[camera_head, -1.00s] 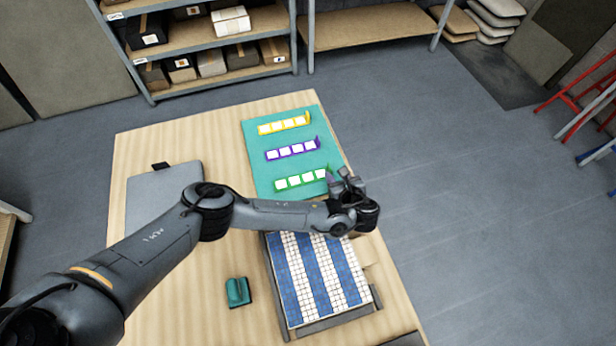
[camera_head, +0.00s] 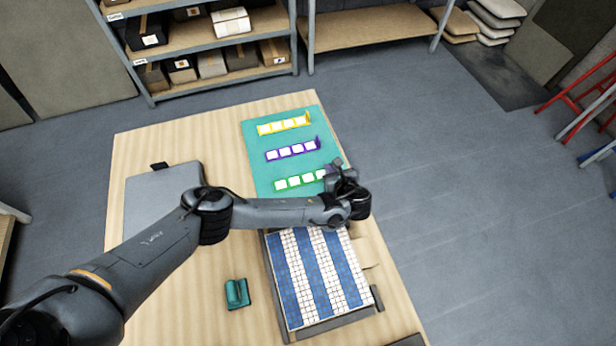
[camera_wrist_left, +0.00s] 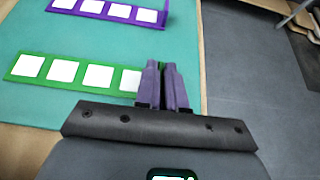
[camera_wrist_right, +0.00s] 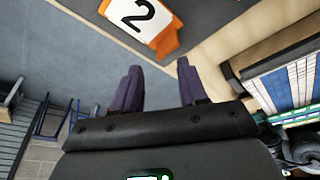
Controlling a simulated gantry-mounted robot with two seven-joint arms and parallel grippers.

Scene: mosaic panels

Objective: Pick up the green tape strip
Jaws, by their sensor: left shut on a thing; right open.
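The green tape strip (camera_head: 296,181), with white square tiles on it, lies on the teal mat (camera_head: 262,150) nearest the panel. It also shows in the left wrist view (camera_wrist_left: 62,72). My left gripper (camera_head: 337,166) is at the strip's right end, its purple fingers (camera_wrist_left: 162,72) close together on that end and hiding it. The strip looks flat on the mat. My right gripper (camera_wrist_right: 157,72) shows only in its own wrist view, fingers apart and empty, away from the strip.
A purple strip (camera_head: 291,150) and a yellow strip (camera_head: 284,125) lie further back on the mat. The blue-and-white mosaic panel (camera_head: 322,275) sits in front of the arm. A teal block (camera_head: 237,292) and a grey board (camera_head: 155,195) are to the left.

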